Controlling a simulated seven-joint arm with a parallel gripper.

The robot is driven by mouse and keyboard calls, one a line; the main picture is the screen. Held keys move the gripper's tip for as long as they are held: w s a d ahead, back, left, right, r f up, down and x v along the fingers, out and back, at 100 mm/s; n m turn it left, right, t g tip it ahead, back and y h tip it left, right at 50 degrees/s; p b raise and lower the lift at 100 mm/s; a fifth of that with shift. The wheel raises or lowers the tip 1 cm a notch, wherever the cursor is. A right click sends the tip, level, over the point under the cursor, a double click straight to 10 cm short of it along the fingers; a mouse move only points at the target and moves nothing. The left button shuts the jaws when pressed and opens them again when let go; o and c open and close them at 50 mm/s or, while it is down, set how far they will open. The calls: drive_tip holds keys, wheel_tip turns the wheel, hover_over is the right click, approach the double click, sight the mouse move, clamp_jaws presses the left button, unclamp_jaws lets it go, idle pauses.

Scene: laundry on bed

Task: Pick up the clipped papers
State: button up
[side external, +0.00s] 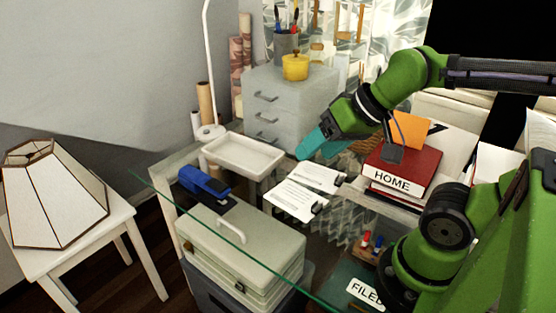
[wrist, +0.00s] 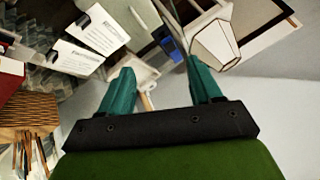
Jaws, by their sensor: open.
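Two white printed paper sheets or stacks, each with a black clip, lie side by side on the glass desk. In the side view, one clipped paper (side external: 318,177) is farther back and the other clipped paper (side external: 291,201) is nearer. In the wrist view the clipped papers (wrist: 98,32) (wrist: 75,58) show at the upper left, off to one side of the fingers. My gripper (side external: 312,149) has teal fingers and is above the desk, behind the papers. It is open and empty, with its two fingers apart in the wrist view (wrist: 160,70).
A white tray (side external: 243,155), a blue stapler (side external: 204,186) and a pale toolbox (side external: 240,250) are left of the papers. A red HOME book (side external: 402,165) on a stack is at their right. Grey drawers (side external: 285,105) stand behind. A lamp (side external: 50,195) is far left.

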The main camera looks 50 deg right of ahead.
sight(296, 196)
drive_tip(key=w+d+f+n+g+h, duration=0.25)
drive_tip(key=w+d+f+g, duration=0.25)
drive_tip(key=d+f+g, duration=0.4)
drive_tip(key=shift+n+t+y, duration=0.25)
drive_tip(key=shift+n+t, duration=0.2)
drive_tip(key=shift+t, duration=0.45)
drive_tip(key=f, duration=0.6)
drive_tip(key=d+f, duration=0.1)
drive_tip(key=f, duration=0.2)
drive_tip(key=shift+s+d+f, duration=0.1)
drive_tip(key=shift+s+f, duration=0.1)
drive_tip(key=shift+f, duration=0.1)
drive_tip(key=shift+w+f, duration=0.25)
drive_tip(key=shift+f, duration=1.1)
drive_tip(key=shift+w+f, duration=0.2)
drive_tip(key=shift+f, duration=1.15)
